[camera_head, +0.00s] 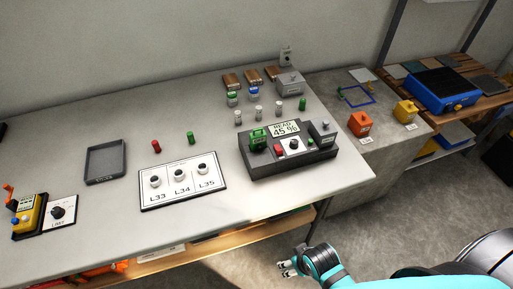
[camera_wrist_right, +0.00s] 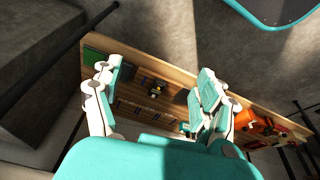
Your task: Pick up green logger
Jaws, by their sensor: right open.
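A green block-like device, which looks like the green logger (camera_head: 258,138), sits at the left end of a dark console (camera_head: 290,161) on the right part of the grey table. The console also carries a display reading 45%, a red piece, a black knob and a grey piece. My right gripper (camera_head: 288,268) is beyond the table's front edge, low over the floor, well apart from the logger. In the right wrist view my right gripper (camera_wrist_right: 155,88) is open with nothing between its fingers. The logger does not show there. My left gripper is out of view.
A white panel with three knobs (camera_head: 182,182), a grey tray (camera_head: 105,161) and a yellow device (camera_head: 30,216) stand left on the table (camera_head: 90,215). Small cylinders stand behind the console. Orange (camera_head: 360,124) and yellow (camera_head: 405,111) blocks sit on the right-hand stand. A wooden shelf (camera_wrist_right: 140,92) shows below.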

